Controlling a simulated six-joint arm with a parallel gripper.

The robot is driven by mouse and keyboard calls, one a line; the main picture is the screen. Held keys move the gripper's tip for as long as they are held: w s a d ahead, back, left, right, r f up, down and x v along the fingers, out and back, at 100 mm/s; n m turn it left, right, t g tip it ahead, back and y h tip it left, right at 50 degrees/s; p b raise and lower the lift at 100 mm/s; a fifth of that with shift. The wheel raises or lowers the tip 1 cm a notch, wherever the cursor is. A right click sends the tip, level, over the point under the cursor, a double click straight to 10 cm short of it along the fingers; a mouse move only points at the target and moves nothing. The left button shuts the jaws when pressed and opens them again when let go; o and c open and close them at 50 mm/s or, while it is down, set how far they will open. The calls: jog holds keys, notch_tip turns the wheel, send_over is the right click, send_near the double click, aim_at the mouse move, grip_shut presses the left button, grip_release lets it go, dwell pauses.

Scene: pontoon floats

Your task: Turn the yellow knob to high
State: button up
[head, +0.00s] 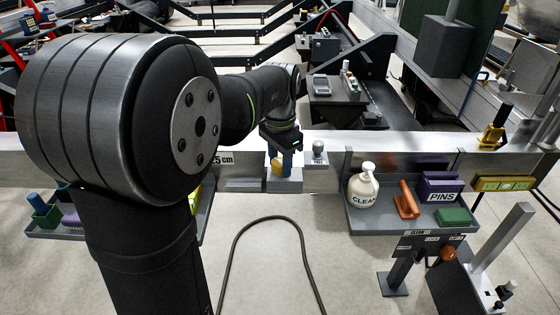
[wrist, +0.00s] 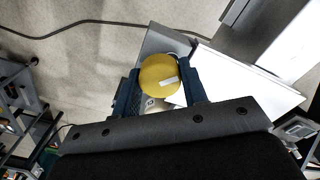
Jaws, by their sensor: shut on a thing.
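The yellow knob (wrist: 157,72) is round and has a pale pointer strip on its face. In the wrist view it sits between the two blue fingers of my gripper (wrist: 160,90), which is shut on it. The pointer strip lies near level, tilted slightly, towards the right finger. In the head view the knob (head: 277,166) is partly hidden by my gripper (head: 280,162), at a grey block on the front of the long metal beam. I cannot read any low or high marking around the knob.
A grey round-topped fitting (head: 319,151) stands close to the right of my gripper. A tray (head: 385,222) further right holds a white "CLEAN" bottle (head: 363,186), an orange tool (head: 407,201) and a purple "PINS" box (head: 440,187). A black cable (head: 235,243) loops over the floor.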

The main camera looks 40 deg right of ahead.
jog(key=n, duration=1.4)
jog(key=shift+r+n, duration=0.1)
jog(key=shift+n, duration=0.2)
jog(key=n, duration=1.2)
dwell(0.3)
jog(key=o, duration=1)
jog(key=shift+c, duration=0.2)
